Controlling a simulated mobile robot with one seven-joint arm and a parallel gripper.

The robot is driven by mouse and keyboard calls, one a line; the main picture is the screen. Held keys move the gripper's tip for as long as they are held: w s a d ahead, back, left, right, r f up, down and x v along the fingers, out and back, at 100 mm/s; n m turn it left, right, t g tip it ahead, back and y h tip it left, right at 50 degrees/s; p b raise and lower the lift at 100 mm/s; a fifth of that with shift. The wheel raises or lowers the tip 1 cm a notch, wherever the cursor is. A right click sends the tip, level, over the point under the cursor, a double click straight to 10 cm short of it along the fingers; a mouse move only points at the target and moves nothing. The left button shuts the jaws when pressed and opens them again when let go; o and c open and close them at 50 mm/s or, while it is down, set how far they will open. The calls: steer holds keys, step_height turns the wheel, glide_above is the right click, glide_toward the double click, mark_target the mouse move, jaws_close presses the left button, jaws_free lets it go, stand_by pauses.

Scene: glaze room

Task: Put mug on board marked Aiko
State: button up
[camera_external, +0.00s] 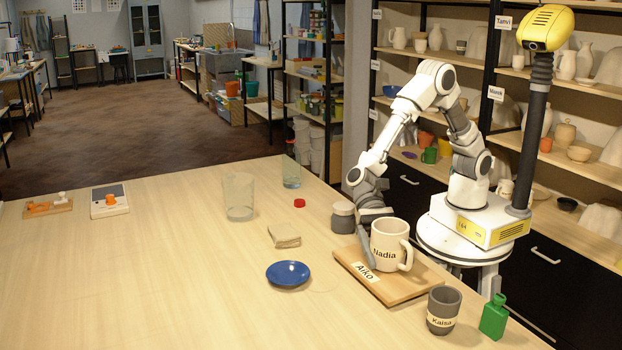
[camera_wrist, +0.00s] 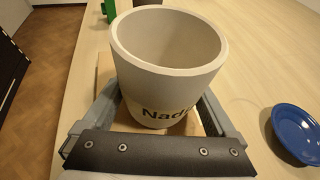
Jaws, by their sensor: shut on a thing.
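A cream mug (camera_external: 389,240) marked Nadia is upright over the wooden board (camera_external: 408,287) whose label (camera_external: 365,272) reads Aiko. I cannot tell whether its base touches the board or is just above it. My gripper (camera_external: 371,247) is shut on the mug from the left in the external view. In the wrist view the mug (camera_wrist: 168,55) stands between my two fingers, with the board (camera_wrist: 104,75) partly showing behind and beside it. The mug's handle points right in the external view.
A dark mug (camera_external: 443,311) marked Kaisa and a green bottle (camera_external: 494,317) stand right of the board. The table's left front is clear.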

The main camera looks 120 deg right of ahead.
steer(key=shift+f, duration=0.15)
steer(key=o, duration=1.3)
steer(key=shift+r, duration=0.25)
steer(key=p+v, duration=0.1)
steer(key=v, duration=1.1)
steer(key=s+d+r+n+g+h, duration=0.1)
steer(key=s+d+r+n+h, duration=0.15)
steer(key=s+n, duration=0.4)
steer(key=s+d+r+n+g+h, duration=0.1)
steer(key=s+r+n+h, duration=0.25)
steer(key=s, duration=0.55)
steer(key=s+d+n+t+h, duration=0.1)
steer(key=s+d+n+h, duration=0.1)
steer(key=s+d+n, duration=0.1)
steer(key=s+d+n+t+h, duration=0.1)
steer(key=s+d+n+h, duration=0.1)
steer(key=s+d+n, duration=0.2)
steer(key=s+d+r+n+t+h, duration=0.1)
steer(key=s+d+n+h, duration=0.2)
steer(key=s+d, duration=0.1)
steer(key=shift+d+r+n+t, duration=0.1)
steer(key=shift+d+n+t, duration=0.3)
steer(key=shift+d, duration=0.05)
